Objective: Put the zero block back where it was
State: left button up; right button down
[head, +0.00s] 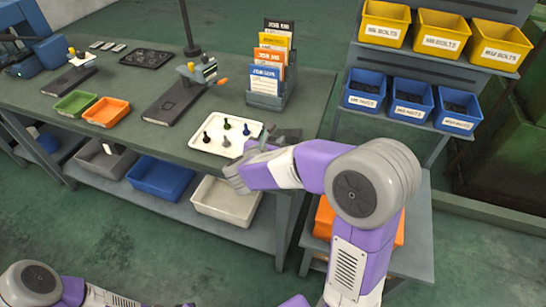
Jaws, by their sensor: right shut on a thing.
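My right gripper (264,146) is at the right end of the white tray (199,148), near the front edge of the workbench. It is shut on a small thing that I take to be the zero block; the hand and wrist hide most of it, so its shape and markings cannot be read. A flat dark grey piece (291,134) lies on the bench just right of the gripper. Only links of my left arm show at the bottom left; its gripper is out of the picture.
Behind stand a gauge on a stand (198,72) and a card rack (268,98). Green (75,104) and orange (107,112) trays lie left. Blue and yellow bins fill the right rack. Bench surface between the small trays and white tray is partly free.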

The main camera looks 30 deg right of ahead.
jog(key=shift+f+b, duration=0.95)
jog(key=shift+f, duration=1.4)
jog(key=shift+f, duration=0.1)
jog(key=c, duration=1.2)
grip_release()
jog(key=shift+f, duration=0.15)
jog(key=o, duration=0.4)
